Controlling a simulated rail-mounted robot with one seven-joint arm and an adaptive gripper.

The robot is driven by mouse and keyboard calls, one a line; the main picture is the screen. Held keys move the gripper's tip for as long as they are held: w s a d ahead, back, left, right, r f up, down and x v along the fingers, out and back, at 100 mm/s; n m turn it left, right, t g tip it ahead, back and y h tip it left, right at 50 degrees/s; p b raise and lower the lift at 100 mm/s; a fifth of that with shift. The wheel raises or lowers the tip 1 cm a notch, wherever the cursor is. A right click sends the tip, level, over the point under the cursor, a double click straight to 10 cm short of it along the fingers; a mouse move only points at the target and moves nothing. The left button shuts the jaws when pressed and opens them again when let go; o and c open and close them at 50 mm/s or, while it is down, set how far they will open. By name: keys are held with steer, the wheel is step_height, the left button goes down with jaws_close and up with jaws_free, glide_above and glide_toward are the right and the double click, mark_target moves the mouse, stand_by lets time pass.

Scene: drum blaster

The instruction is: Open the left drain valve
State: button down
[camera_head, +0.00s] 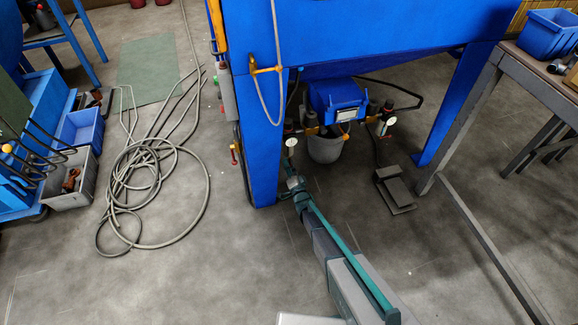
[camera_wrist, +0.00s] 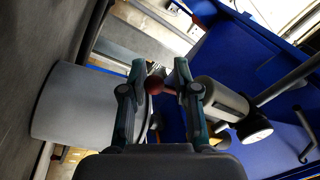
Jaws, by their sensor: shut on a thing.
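The left drain valve sits under the blue cabinet, left of the grey bucket (camera_head: 325,148). Its red lever with a round knob (camera_wrist: 154,86) shows in the wrist view between the two fingers of my gripper (camera_wrist: 160,72). The fingers are shut on this lever. In the head view my gripper (camera_head: 293,182) reaches in from the front beside the cabinet's front leg, just below a white round gauge (camera_head: 291,142). The lever cannot be made out in the head view. The bucket also shows in the wrist view (camera_wrist: 78,105), left of the fingers.
The blue cabinet leg (camera_head: 262,165) stands close on the left of my gripper. A grey cylinder (camera_wrist: 222,97) is close to the right finger. A foot pedal (camera_head: 394,188) lies right of the bucket. A workbench (camera_head: 530,75) stands right; coiled hose (camera_head: 150,185) covers the left floor.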

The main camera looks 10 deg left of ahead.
steer(key=shift+w+d+r, duration=0.15)
steer(key=shift+r, duration=0.2)
steer(key=c, duration=0.8)
jaws_free()
steer(key=shift+d, duration=0.1)
steer(key=shift+f, duration=0.1)
steer(key=shift+s+f, duration=0.1)
steer(key=shift+s, duration=0.15)
steer(key=v, duration=1.1)
steer(key=shift+s+d, duration=0.1)
steer(key=shift+s, duration=0.15)
